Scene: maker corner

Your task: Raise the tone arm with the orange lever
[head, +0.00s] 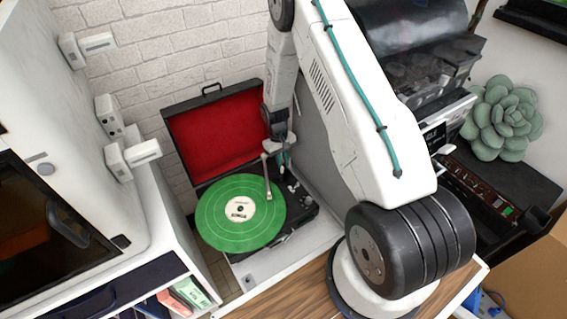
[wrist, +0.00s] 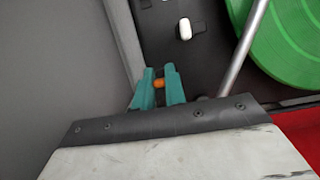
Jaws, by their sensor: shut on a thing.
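The record player (head: 300,208) stands open with a red-lined lid (head: 215,130) and a green record (head: 215,215) on it. The silver tone arm (head: 266,170) reaches over the record's right side. In the wrist view its tube (wrist: 243,48) runs beside the green record (wrist: 295,45); whether its tip touches the record I cannot tell. My gripper (head: 284,164) is low over the deck's back right. In the wrist view my gripper's teal fingers (wrist: 159,76) are closed on the small orange lever (wrist: 158,84), one on each side. The lever is hidden in the head view.
A white knob (wrist: 184,30) stands on the black deck past the fingertips. A white cabinet (head: 60,130) is at the left, a white brick wall (head: 180,45) behind. A green succulent (head: 502,118) and a dark machine (head: 420,50) are at the right.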

